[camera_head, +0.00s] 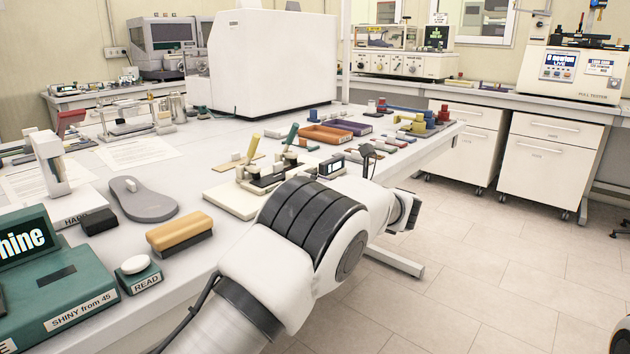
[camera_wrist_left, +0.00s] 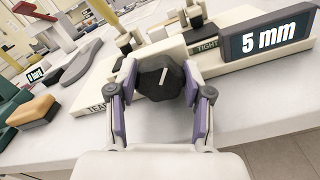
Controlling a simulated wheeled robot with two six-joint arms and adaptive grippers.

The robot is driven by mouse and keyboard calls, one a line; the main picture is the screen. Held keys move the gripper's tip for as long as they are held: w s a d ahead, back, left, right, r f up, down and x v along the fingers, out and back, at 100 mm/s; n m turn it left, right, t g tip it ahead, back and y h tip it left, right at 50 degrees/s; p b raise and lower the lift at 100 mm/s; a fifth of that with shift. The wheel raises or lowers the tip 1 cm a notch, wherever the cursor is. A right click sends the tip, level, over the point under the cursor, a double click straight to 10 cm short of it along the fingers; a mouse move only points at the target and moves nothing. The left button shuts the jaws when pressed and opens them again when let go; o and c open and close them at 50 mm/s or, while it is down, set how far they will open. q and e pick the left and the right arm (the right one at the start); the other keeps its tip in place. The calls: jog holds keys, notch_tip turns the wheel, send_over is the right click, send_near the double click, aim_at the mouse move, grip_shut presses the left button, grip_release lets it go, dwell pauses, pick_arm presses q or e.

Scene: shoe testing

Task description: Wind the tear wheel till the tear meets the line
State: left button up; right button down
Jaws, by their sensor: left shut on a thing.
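In the left wrist view, the tear wheel (camera_wrist_left: 158,82) is a black faceted knob with a white pointer mark, at the front of a cream tester base (camera_wrist_left: 90,95) labelled TEAR. My left gripper (camera_wrist_left: 160,76) is shut on it, one purple pad on each side. The tester's display (camera_wrist_left: 268,38) reads 5 mm. In the head view, the tester (camera_head: 232,200) carries black clamps and yellow and green levers, and its display (camera_head: 331,167) is small. My arm hides the wheel and left gripper there. I cannot make out the tear or the line. My right gripper is not in view.
A tan brush block (camera_head: 180,232), a grey insole-shaped piece (camera_head: 142,200) and a green shine box (camera_head: 60,290) lie left of the tester. Orange (camera_head: 325,136) and purple (camera_head: 352,127) trays stand behind it. The table's front edge runs beneath my arm.

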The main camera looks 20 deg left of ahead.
aim_at(314, 172)
pick_arm(q)
jog(key=shift+r, duration=0.15)
jog(key=o, duration=1.2)
jog(key=shift+c, duration=0.2)
jog(key=shift+a, duration=0.15)
notch_tip(314, 172, up, 10)
jog(key=shift+w+f, duration=0.1)
